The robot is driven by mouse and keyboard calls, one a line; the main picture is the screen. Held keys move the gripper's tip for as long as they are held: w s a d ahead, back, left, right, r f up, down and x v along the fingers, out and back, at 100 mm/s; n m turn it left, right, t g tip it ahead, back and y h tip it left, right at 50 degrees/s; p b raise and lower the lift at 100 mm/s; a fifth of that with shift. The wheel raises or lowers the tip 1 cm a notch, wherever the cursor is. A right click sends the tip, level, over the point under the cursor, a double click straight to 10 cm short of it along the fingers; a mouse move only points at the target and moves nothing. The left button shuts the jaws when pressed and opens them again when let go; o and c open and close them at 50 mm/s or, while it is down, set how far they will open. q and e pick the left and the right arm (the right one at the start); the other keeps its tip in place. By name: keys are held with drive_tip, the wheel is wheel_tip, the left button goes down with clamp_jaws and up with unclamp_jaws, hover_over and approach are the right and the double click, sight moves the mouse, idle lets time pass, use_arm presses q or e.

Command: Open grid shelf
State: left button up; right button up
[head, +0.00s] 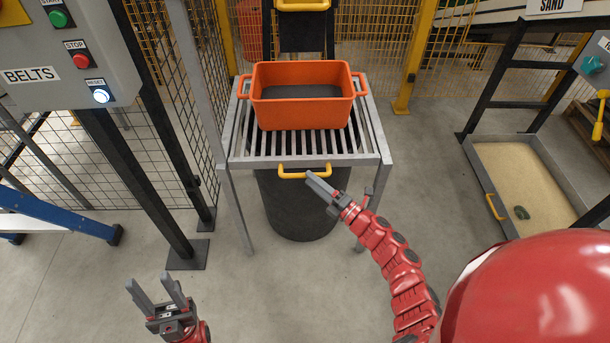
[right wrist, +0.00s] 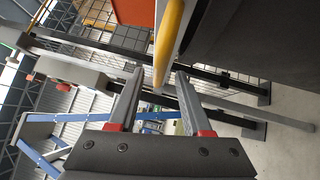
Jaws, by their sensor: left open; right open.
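The grid shelf (head: 236,150) is a grey metal frame with slats, and a yellow handle (head: 290,175) is on its front edge. My right gripper (head: 314,180) is at the right end of this handle with its jaws open. In the right wrist view the yellow handle (right wrist: 168,45) reaches down to between the two open fingertips (right wrist: 159,76). I cannot tell whether they touch it. An orange tub (head: 302,110) with side handles stands on the slats. My left gripper (head: 151,286) is open and empty, low at the left, away from the shelf.
A dark round bin (head: 303,215) stands under the shelf. A control box (head: 62,50) on a black post is at the left, beside mesh fencing. A sand tray (head: 471,165) with a yellow handle is at the right. The floor before the shelf is clear.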

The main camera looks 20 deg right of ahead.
drive_tip(key=shift+x, duration=1.75)
clamp_jaws()
